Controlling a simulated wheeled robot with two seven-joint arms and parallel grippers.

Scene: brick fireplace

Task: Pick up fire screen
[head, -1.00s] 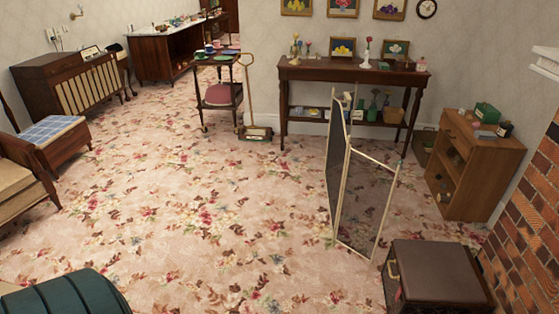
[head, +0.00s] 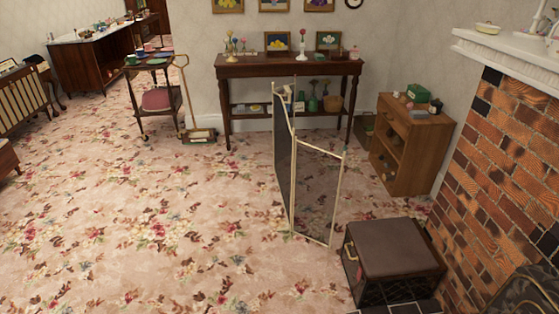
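The fire screen (head: 318,190) stands upright on the floral carpet, right of the middle in the head view. It has dark see-through mesh panels in a thin cream frame, folded at an angle. One panel is seen nearly edge-on and the other faces more toward me. Its lower right edge is close to a brown-topped box seat (head: 395,250). Neither of my grippers shows in the view.
A brick fireplace (head: 500,170) with a white mantel rises at the right. A small wooden cabinet (head: 415,155) and a long side table (head: 290,70) stand behind the screen. Open carpet (head: 130,220) lies to the left and in front.

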